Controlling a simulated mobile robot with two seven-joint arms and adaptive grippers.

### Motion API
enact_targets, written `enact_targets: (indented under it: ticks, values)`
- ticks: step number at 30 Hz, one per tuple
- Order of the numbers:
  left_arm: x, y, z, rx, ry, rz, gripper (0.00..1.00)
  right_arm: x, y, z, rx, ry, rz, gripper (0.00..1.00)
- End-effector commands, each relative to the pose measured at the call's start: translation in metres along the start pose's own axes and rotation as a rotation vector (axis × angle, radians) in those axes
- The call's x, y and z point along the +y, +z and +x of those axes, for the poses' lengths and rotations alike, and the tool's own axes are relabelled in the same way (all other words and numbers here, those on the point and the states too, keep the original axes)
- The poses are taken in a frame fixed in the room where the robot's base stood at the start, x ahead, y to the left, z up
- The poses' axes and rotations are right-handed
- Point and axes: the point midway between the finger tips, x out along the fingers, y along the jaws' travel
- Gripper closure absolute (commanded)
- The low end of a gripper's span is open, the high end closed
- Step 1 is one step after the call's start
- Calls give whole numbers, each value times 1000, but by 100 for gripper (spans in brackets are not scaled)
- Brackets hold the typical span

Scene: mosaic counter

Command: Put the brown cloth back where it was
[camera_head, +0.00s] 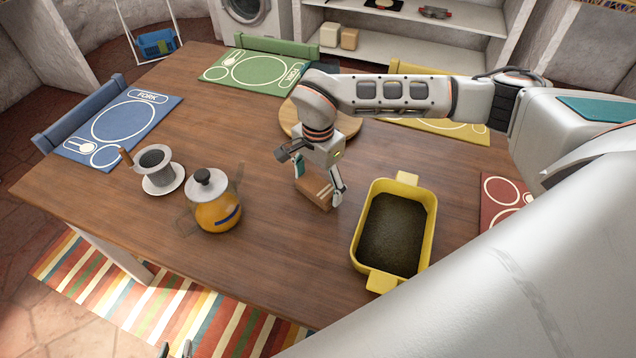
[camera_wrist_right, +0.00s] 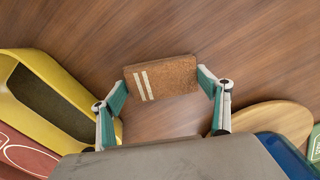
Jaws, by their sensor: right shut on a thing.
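The brown cloth (camera_head: 314,192) is a folded, block-like piece at the middle of the table. In the right wrist view the brown cloth (camera_wrist_right: 165,78) shows two white stripes near its left end. My right gripper (camera_head: 318,186) points down with one finger at each end of the cloth and is shut on it; its fingers also show in the wrist view (camera_wrist_right: 163,95). I cannot tell whether the cloth touches the table. Only the fingertips of my left gripper (camera_head: 176,350) show at the bottom edge of the head view, apart and with nothing visible between them.
A yellow dish (camera_head: 430,215) with dark contents stands just right of the cloth. A yellow teapot (camera_head: 215,214) and a cup on a saucer (camera_head: 178,187) stand left. A round wooden board (camera_head: 290,122) lies behind. The wooden table (camera_head: 270,280) is bare in front.

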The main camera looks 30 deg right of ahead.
Motion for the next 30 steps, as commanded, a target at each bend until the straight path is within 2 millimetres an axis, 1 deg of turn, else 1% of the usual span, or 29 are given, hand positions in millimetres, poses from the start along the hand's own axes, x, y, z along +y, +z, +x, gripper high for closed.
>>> enact_targets:
  ticks: [7, 8, 9, 10, 19, 22, 26, 30]
  values:
    - [0, 0, 0, 1, 0, -1, 73, 0, 0, 2, 0, 0, 0, 44]
    - [0, 0, 0, 1, 0, -1, 73, 0, 0, 3, 0, 0, -1, 22]
    - [0, 0, 0, 1, 0, -1, 73, 0, 0, 2, 0, 0, -1, 11]
    - [0, 0, 0, 1, 0, -1, 73, 0, 0, 2, 0, 0, -1, 8]
    - [0, 0, 0, 1, 0, -1, 73, 0, 0, 2, 0, 0, -1, 8]
    - [0, -1, 0, 1, 0, 0, 73, 0, 0, -1, 0, -1, -1, 8]
    - [0, -2, -1, 2, 0, 0, 73, -2, 0, -17, 0, -5, -2, 8]
    - [-1, -4, -2, 2, -1, 0, 73, -2, 0, -45, 1, -7, -1, 8]
